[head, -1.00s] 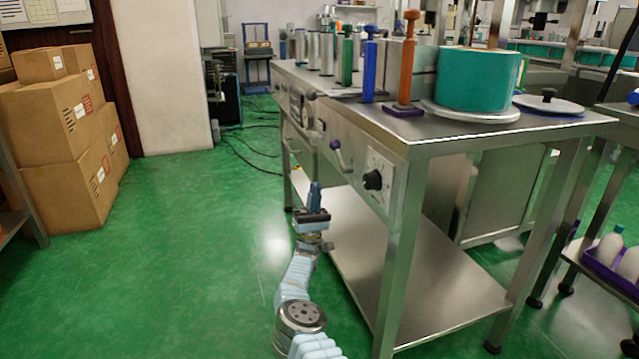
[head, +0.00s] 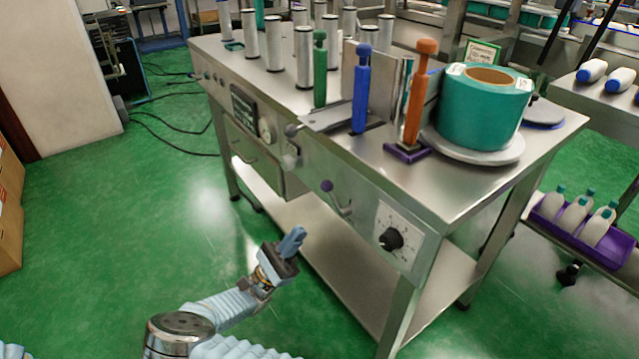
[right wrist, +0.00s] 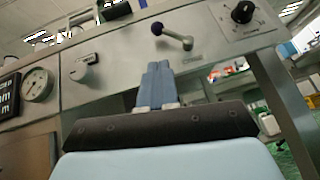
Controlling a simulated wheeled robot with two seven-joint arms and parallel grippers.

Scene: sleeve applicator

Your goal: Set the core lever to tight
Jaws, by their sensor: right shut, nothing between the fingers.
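A lever with a purple ball knob (head: 337,197) sticks out from the front panel of the steel machine table (head: 370,190), left of a black dial. It also shows in the right wrist view (right wrist: 172,34), with its knob at the upper left and its pivot at the lower right. A small label sits under the pivot but is too small to read. My right gripper (head: 293,240) is shut and empty, in front of the panel and below and left of the lever, apart from it. In the right wrist view its blue fingers (right wrist: 157,85) are pressed together below the lever. My left gripper is not in view.
The black dial (head: 391,240) is right of the lever. A grey knob (head: 291,131) and a round gauge (head: 265,131) are to its left. A teal roll (head: 484,112) and coloured-handled tools stand on top.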

